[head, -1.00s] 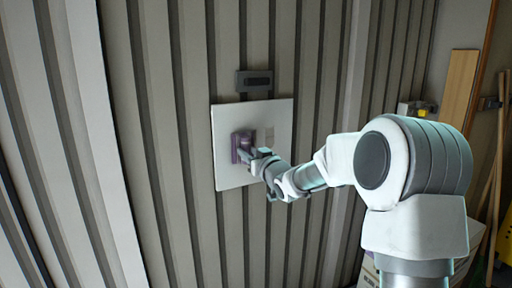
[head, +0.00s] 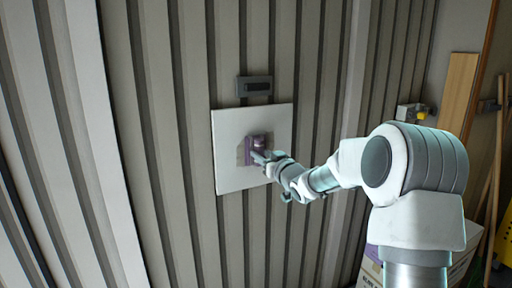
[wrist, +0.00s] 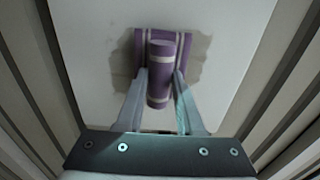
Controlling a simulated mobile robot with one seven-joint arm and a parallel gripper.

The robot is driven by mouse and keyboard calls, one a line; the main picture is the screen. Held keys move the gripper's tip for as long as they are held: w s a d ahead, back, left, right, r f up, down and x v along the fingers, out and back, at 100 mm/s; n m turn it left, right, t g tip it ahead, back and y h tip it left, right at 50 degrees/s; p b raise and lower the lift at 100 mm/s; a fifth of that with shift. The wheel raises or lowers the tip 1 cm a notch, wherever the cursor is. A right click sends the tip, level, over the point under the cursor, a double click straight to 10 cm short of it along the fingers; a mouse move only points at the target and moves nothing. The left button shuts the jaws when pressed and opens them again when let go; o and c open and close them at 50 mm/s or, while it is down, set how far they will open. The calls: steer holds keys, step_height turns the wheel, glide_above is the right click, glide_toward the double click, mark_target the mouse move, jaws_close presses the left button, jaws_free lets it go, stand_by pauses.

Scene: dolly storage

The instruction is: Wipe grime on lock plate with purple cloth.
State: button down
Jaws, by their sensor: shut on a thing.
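The lock plate (head: 230,122) is a white square panel on the ribbed wall. It also shows in the wrist view (wrist: 95,25). The purple cloth (head: 256,142) is a rolled bundle with pale bands, against the middle of the plate. In the wrist view the cloth (wrist: 160,65) sits between the two fingers of my gripper (wrist: 160,88), which is shut on it. My gripper (head: 262,157) reaches the plate from the right. The grime (wrist: 121,83) shows as a grey smudge left of the cloth, with more to its right. The part behind the cloth is hidden.
A dark grey box (head: 254,86) is fixed to the wall just above the plate. A cardboard box (head: 470,245) stands at lower right, partly behind my arm. A wooden board (head: 458,95) leans at the far right. The wall left of the plate is clear.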

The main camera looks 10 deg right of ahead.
steer(key=shift+w+d+p, duration=0.2)
steer(key=shift+d, duration=0.4)
steer(key=shift+w+d+p, duration=0.15)
steer(key=shift+d+p, duration=0.05)
steer(key=shift+d, duration=0.35)
steer(key=shift+d, duration=0.1)
steer(key=shift+w+d+r+p, duration=0.1)
steer(key=shift+w+d+p, duration=0.1)
steer(key=shift+d+p, duration=0.3)
steer(key=shift+w+d+r+p, duration=0.1)
steer(key=shift+w+d+p, duration=0.1)
steer(key=shift+d+p, duration=0.25)
steer(key=shift+w+d+f, duration=0.15)
steer(key=shift+d, duration=0.35)
steer(key=shift+a, duration=0.1)
steer(key=shift+s+a+b, duration=0.25)
steer(key=shift+a+b, duration=0.15)
steer(key=shift+a, duration=0.3)
steer(key=shift+s+a+b, duration=0.2)
steer(key=shift+a+b, duration=0.25)
steer(key=shift+a, duration=0.3)
steer(key=shift+s+a+b, duration=0.25)
steer(key=shift+a+b, duration=0.15)
steer(key=shift+a, duration=0.3)
